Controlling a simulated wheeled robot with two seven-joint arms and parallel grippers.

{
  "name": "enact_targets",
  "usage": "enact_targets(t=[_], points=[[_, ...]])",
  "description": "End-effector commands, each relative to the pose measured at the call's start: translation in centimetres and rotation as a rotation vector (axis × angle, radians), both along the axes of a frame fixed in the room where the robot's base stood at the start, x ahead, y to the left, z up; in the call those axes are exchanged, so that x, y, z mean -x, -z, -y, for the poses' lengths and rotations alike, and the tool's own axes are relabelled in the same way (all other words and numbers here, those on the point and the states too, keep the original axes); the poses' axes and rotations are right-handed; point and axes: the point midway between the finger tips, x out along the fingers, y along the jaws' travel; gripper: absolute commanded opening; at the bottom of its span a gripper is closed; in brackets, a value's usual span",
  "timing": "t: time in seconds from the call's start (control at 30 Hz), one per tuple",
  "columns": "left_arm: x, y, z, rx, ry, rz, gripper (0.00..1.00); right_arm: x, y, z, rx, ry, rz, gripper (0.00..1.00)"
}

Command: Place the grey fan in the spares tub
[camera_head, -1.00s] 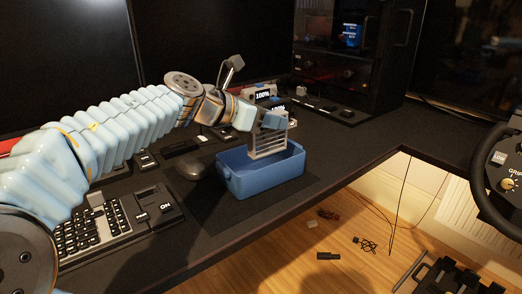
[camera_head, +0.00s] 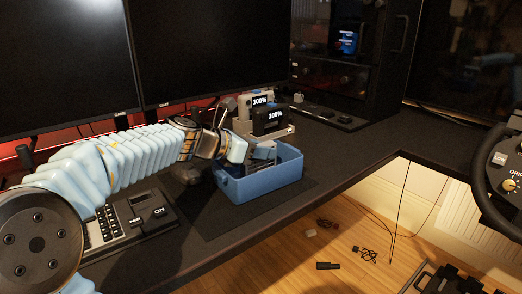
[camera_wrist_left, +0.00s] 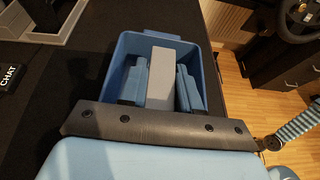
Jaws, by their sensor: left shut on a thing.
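The blue spares tub (camera_head: 262,187) stands on the dark desk, and its walls also show in the left wrist view (camera_wrist_left: 203,62). My left gripper (camera_head: 264,153) reaches down into the tub's opening. In the left wrist view, its two blue fingers (camera_wrist_left: 160,88) are shut on the grey fan (camera_wrist_left: 161,68), which shows as an upright grey slab between them, inside the tub's outline. In the head view the fan is mostly hidden by the gripper and the tub wall. I cannot tell whether it touches the tub floor. My right gripper is not in view.
Two devices reading 100% (camera_head: 268,117) stand in a holder close behind the tub. A button box (camera_head: 145,214) and a dark mouse (camera_head: 187,174) are left of it. Monitors (camera_head: 215,50) stand behind. The desk's front edge is close in front of the tub.

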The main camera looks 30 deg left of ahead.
Motion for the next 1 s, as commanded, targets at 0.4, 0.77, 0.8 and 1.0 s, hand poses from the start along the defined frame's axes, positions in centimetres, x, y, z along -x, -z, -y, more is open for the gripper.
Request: enact_targets(t=[0.4,0.77,0.8,1.0], points=[[0.0,0.2,0.0,0.0,0.0,0.0,0.57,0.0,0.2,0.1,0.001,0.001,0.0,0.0],[2.9,-1.6,-1.4,-0.003,-0.004,0.003,0.57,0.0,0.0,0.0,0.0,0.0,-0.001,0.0],[3.7,-2.0,-1.9,-0.004,-0.004,0.003,0.57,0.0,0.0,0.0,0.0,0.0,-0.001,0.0],[7.4,-3.7,-3.7,0.0,-0.004,0.002,0.57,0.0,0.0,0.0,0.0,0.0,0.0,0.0]])
